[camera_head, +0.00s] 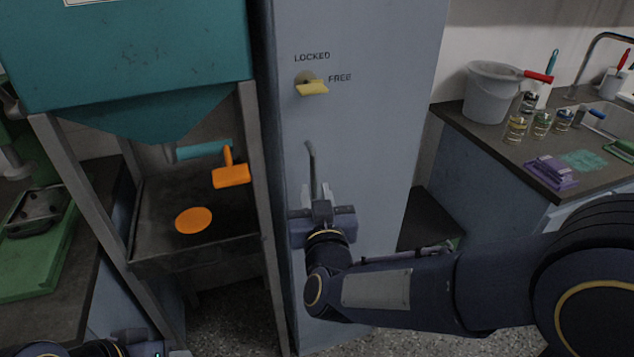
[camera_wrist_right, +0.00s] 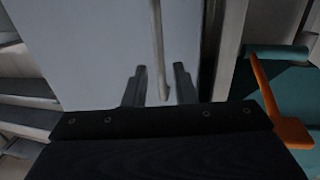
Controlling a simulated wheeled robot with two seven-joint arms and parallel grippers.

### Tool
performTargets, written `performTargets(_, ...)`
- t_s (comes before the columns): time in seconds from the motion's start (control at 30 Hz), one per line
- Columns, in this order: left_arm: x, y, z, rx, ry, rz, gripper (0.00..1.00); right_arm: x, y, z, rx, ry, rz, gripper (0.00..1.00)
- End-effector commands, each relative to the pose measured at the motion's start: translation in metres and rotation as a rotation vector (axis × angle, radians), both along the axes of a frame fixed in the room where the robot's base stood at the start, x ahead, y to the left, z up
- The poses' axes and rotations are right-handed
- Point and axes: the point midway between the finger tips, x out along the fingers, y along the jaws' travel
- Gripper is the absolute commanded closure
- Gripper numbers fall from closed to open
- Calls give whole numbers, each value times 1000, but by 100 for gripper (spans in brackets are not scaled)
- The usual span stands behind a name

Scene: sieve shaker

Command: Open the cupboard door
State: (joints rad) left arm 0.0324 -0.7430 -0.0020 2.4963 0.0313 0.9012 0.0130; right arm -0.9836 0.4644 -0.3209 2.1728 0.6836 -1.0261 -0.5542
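The tall grey-blue cupboard door (camera_head: 375,120) stands in the middle of the head view and looks shut. Its yellow lock knob (camera_head: 312,88) points right, towards the word FREE, with LOCKED written above. Below it is a thin upright bar handle (camera_head: 311,160), which also shows in the right wrist view (camera_wrist_right: 157,30). My right gripper (camera_wrist_right: 160,70) is open, with one finger on each side of the handle's lower part and gaps visible; in the head view it (camera_head: 320,207) is at the handle's lower end. Only a bit of my left gripper (camera_head: 165,351) shows at the bottom edge; its fingers are hidden.
A teal hopper (camera_head: 130,60) on a grey frame stands close left of the cupboard, with an orange handle (camera_head: 231,176) and an orange disc (camera_head: 194,220). At right, a counter (camera_head: 490,133) carries a grey bucket (camera_head: 492,95), jars and a purple item (camera_head: 551,172).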

Motion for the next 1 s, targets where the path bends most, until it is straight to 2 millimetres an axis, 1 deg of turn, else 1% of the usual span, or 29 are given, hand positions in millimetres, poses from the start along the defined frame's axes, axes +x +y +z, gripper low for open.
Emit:
performTargets(0.03, 0, 0, -1, 0, 0, 0, 100, 10, 1, -1, -1, 1, -3, 76)
performTargets(0.1, 0, 0, -2, 0, 0, 0, 100, 21, 2, -1, -2, 1, -2, 76)
performTargets(0.2, 0, 0, -2, 0, 0, 0, 100, 33, 3, -1, 1, 1, -2, 76)
performTargets(0.3, 0, 0, -2, 0, 0, 0, 100, 41, 5, -1, 1, 1, 0, 76)
performTargets(0.43, 0, 0, -2, 0, 0, 0, 100, 45, 5, -1, 1, 2, 2, 76)
performTargets(0.63, 0, 0, -2, 0, 0, 0, 100, 45, 5, 0, 1, 2, 2, 76)
performTargets(0.8, 0, 0, -2, 0, 0, 0, 100, 45, 5, 0, 1, 2, 2, 98)
performTargets(0.83, 0, 0, -2, 0, 0, 0, 100, 45, 5, 0, 1, 2, 2, 100)
performTargets(1.0, 0, 0, -2, 0, 0, 0, 100, 45, 5, 0, 1, 2, 2, 100)
